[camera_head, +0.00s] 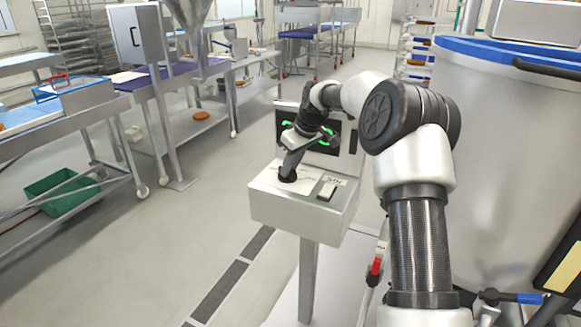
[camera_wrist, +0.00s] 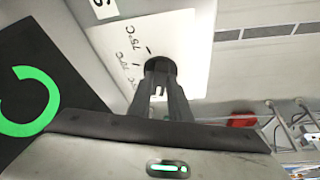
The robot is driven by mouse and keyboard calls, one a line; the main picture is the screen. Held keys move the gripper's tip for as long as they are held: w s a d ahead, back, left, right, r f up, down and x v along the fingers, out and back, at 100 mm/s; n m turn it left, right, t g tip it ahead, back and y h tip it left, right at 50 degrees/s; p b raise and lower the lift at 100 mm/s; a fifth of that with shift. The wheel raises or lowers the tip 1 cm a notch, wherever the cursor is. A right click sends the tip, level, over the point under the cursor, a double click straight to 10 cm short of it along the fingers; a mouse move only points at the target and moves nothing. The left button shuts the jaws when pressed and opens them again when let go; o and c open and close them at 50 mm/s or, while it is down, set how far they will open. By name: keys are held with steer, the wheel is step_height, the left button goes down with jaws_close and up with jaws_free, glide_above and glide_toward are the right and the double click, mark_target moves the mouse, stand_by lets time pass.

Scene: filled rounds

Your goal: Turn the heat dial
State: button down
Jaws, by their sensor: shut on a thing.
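The heat dial (camera_head: 287,177) is a small black knob on the slanted top of a grey control box (camera_head: 310,208) on a post. In the wrist view the dial (camera_wrist: 159,64) sits on a white plate (camera_wrist: 165,38) with temperature marks, one reading 75°C. My gripper (camera_head: 289,168) reaches down to the dial from above. In the wrist view my gripper's two dark fingers (camera_wrist: 160,80) are shut on the dial, one on each side. The fingers hide part of the knob, and I cannot tell where its pointer stands.
A dark display with green rings (camera_head: 322,138) stands behind the dial, and its ring is large in the wrist view (camera_wrist: 28,100). A light switch (camera_head: 327,190) is right of the dial. A large steel vat (camera_head: 500,140) stands close on the right.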

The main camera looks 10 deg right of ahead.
steer(key=m, duration=0.1)
steer(key=m+h, duration=0.1)
steer(key=m, duration=0.2)
steer(key=shift+s+a+m+t+h+b, duration=0.1)
steer(key=shift+a+m+t+h+b, duration=0.2)
steer(key=shift+t+b, duration=0.1)
steer(key=shift+a+m+h+p, duration=0.15)
steer(key=shift+m+h, duration=0.3)
steer(key=shift+m, duration=0.7)
steer(key=shift+m+h+p, duration=0.15)
steer(key=shift+m+h, duration=0.3)
steer(key=shift+m, duration=0.7)
steer(key=c, duration=1.6)
jaws_free()
steer(key=shift+c, duration=0.2)
steer(key=shift+r, duration=0.15)
steer(key=v, duration=1.7)
steer(key=shift+p, duration=0.3)
steer(key=shift+s+r, duration=0.15)
